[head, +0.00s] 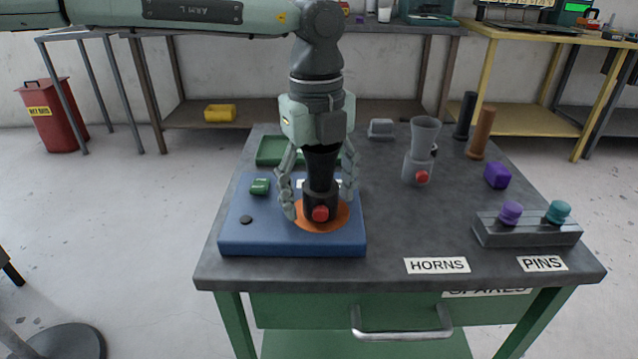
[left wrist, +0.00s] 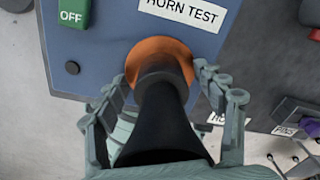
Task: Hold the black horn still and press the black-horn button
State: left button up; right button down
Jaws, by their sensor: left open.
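The black horn (head: 321,165) stands upright on the orange disc (head: 338,222) of the blue horn-test board (head: 260,235). Its red button (head: 320,213) faces the front, low on the horn. My left gripper (head: 318,205) points down over the horn, its open fingers on either side of it. I cannot tell whether either finger touches it. In the left wrist view, the horn (left wrist: 162,115) runs up between the open fingers (left wrist: 163,85), and its button is hidden. My right gripper is not in view.
A green OFF block (head: 260,187) and a small dark knob (head: 246,220) sit on the board. A grey horn (head: 420,150) with a red button stands to the right. A pin block (head: 527,232) holds purple and teal pins. The table's middle front is clear.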

pick_arm(q)
jog(key=c, duration=1.4)
jog(key=shift+o, duration=0.2)
dwell(1.5)
